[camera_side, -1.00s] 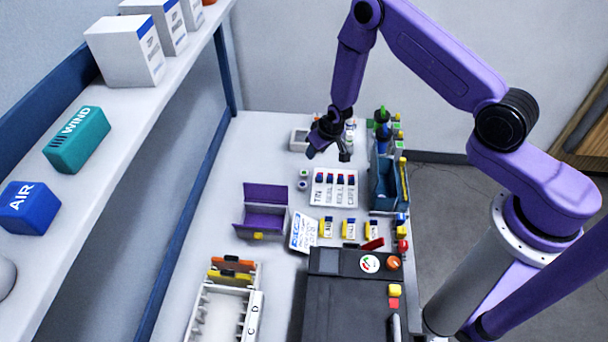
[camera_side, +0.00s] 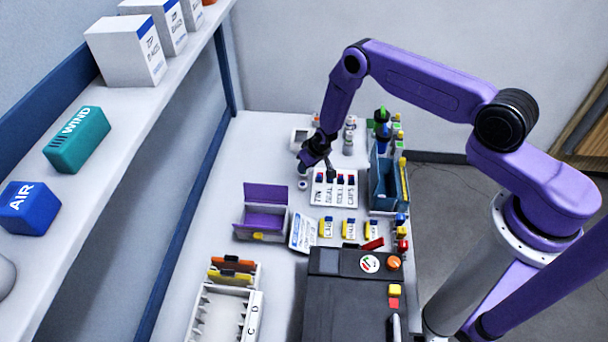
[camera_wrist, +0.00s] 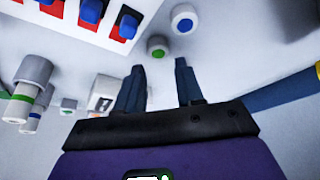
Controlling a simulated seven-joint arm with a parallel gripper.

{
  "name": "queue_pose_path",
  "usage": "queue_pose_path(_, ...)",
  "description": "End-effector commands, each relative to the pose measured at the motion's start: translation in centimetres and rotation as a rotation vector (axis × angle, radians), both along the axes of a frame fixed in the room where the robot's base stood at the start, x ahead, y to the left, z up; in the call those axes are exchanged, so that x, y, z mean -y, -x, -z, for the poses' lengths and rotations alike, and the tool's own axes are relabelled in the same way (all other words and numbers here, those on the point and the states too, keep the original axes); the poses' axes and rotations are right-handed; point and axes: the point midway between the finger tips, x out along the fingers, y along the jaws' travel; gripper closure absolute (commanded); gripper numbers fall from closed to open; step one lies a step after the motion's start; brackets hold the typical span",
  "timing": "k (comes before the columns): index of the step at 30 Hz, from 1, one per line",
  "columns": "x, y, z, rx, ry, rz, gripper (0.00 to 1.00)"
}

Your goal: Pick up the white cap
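Two small round caps lie on the white table. In the wrist view, the one with a white rim and blue centre (camera_wrist: 184,18) is farther from my gripper, near the top edge. The one with a greyer rim and green centre (camera_wrist: 157,46) is nearer, just beyond the fingertips. In the side view, the blue-centred cap (camera_side: 302,185) shows left of the labelled switch panel (camera_side: 316,198); the other is largely hidden by my gripper. My gripper (camera_side: 316,171) is open and empty above the table; its two fingers stand apart in the wrist view (camera_wrist: 158,66).
Grey-topped vials (camera_wrist: 34,70) stand left in the wrist view. A blue bin (camera_side: 385,185) is right of the panel. A purple-lined open box (camera_side: 262,218) sits left, toward the front. A shelf with boxes (camera_side: 130,50) overhangs the left.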

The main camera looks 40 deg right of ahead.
Motion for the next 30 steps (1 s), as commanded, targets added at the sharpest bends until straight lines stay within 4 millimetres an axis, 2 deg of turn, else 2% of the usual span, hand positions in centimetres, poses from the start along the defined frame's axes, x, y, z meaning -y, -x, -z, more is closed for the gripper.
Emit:
queue_pose_path(12,0.2,-1.2,3.9,-0.001,0.001,0.001,0.63)
queue_pose_path(25,0.2,-1.5,4.6,-0.001,0.000,0.000,0.63)
queue_pose_path(26,0.2,-1.5,4.6,-0.001,0.000,0.000,0.66)
queue_pose_path(27,0.2,-1.5,4.6,-0.001,0.000,0.000,0.79)
queue_pose_path(29,0.2,-1.5,4.6,0.000,0.000,0.000,0.97)
queue_pose_path(30,0.2,-1.5,4.6,0.000,0.000,0.000,0.97)
